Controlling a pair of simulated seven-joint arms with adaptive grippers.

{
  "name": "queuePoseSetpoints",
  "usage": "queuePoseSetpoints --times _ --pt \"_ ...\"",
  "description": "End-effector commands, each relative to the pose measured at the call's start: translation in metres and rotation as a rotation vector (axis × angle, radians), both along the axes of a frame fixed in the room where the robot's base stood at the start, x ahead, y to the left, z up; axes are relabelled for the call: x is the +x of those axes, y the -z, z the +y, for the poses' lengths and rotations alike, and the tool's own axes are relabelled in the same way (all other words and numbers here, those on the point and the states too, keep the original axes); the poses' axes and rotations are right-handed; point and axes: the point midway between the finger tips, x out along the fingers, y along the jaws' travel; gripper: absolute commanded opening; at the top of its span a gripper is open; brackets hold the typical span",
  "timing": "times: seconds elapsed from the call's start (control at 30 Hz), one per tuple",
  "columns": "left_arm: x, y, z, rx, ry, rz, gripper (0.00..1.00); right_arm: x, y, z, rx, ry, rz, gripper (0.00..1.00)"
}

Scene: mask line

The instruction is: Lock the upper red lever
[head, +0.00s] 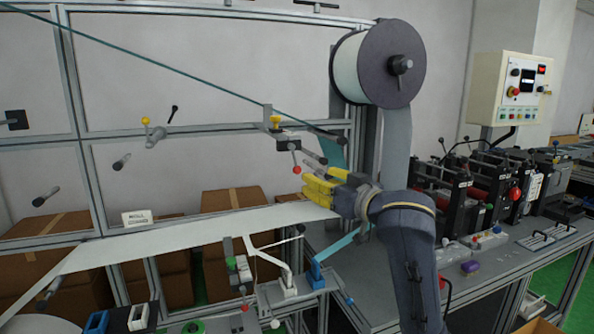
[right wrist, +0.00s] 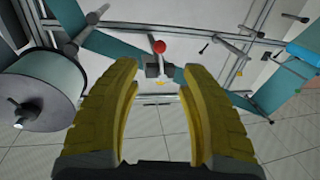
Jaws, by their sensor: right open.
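The upper red lever (head: 297,169) is a thin rod with a red ball end, hanging under a small bracket on the frame in the head view. In the right wrist view its red ball (right wrist: 158,47) shows between and beyond my fingers, in front of a small dark block. My right gripper (head: 318,184), with yellow fingers, is open and empty, just below and right of the lever ball in the head view. In the right wrist view the fingers (right wrist: 158,75) stand apart on either side of the lever, with no contact visible. My left gripper is not in view.
A large film roll (head: 362,68) is above my right arm. A white web (head: 190,236) runs below the gripper. Machine units (head: 490,185) and a control box (head: 514,90) stand at right.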

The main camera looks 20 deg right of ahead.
Motion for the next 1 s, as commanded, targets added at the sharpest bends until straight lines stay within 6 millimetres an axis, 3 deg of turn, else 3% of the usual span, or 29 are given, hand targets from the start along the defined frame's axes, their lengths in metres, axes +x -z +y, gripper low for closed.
queuePoseSetpoints --times 0.3,0.5,0.73,1.0 --pt "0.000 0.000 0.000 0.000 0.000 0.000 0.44 0.056 0.000 0.015 0.001 0.000 0.002 0.43" --pt "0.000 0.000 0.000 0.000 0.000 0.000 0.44 0.082 0.000 0.022 0.000 0.000 0.002 0.43" --pt "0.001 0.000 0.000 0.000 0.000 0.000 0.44 0.100 0.000 0.027 0.001 -0.001 0.000 0.43" --pt "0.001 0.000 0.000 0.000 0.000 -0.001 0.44 0.105 0.001 0.028 -0.001 0.000 0.000 0.43"
